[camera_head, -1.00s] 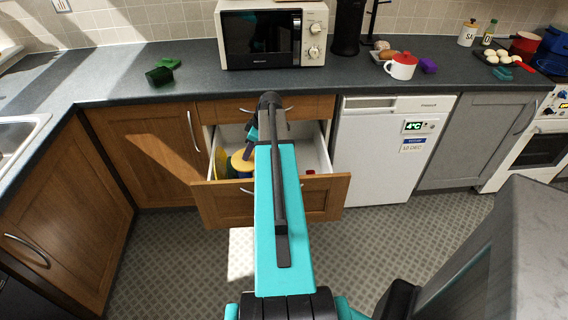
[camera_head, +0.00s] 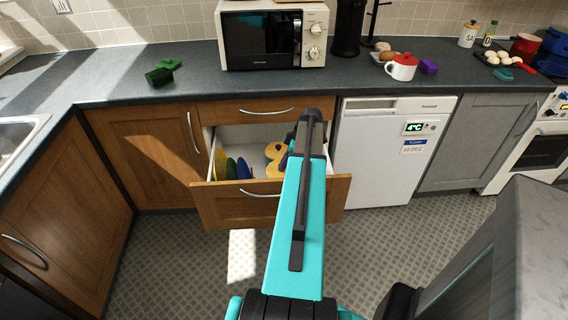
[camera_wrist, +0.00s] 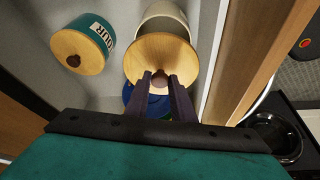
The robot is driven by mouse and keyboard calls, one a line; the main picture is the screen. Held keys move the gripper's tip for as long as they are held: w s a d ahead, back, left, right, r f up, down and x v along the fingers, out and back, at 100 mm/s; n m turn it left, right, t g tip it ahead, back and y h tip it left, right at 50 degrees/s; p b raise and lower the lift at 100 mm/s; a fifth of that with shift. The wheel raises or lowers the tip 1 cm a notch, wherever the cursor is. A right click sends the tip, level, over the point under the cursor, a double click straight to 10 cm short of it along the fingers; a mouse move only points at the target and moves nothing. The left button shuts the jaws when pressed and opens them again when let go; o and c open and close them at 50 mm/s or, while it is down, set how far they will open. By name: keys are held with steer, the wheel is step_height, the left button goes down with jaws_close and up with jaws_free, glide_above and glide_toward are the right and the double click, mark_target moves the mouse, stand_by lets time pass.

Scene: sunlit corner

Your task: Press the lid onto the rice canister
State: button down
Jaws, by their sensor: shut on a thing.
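A round wooden lid (camera_wrist: 160,50) with a dark knob is held by my gripper (camera_wrist: 159,78) in the wrist view. The two fingers are closed on the knob. A cream canister (camera_wrist: 165,14) is partly behind the lid; its label does not show, and I cannot tell whether the lid touches it. A teal canister marked FLOUR (camera_wrist: 106,33) with its own wooden lid stands to the left. In the head view my arm covers much of the gripper, and yellowish round shapes show in the open drawer (camera_head: 222,207).
Blue and green items (camera_wrist: 150,104) lie close by the fingers, and green and blue discs also show at the drawer's left (camera_head: 231,168). The drawer's wooden front (camera_wrist: 262,60) rises close to the right of my gripper in the wrist view. The worktop (camera_head: 200,88) is above.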

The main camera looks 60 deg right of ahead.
steer(key=shift+f, duration=0.2)
steer(key=shift+f+b, duration=1.55)
steer(key=shift+f, duration=1.55)
steer(key=shift+f+b, duration=0.6)
steer(key=shift+b, duration=0.25)
stand_by(1.6)
stand_by(0.3)
steer(key=c, duration=0.9)
jaws_free()
steer(key=shift+c, duration=0.2)
steer(key=shift+w, duration=0.1)
steer(key=shift+r, duration=0.1)
steer(key=shift+r+p, duration=1.5)
steer(key=shift+r, duration=1.95)
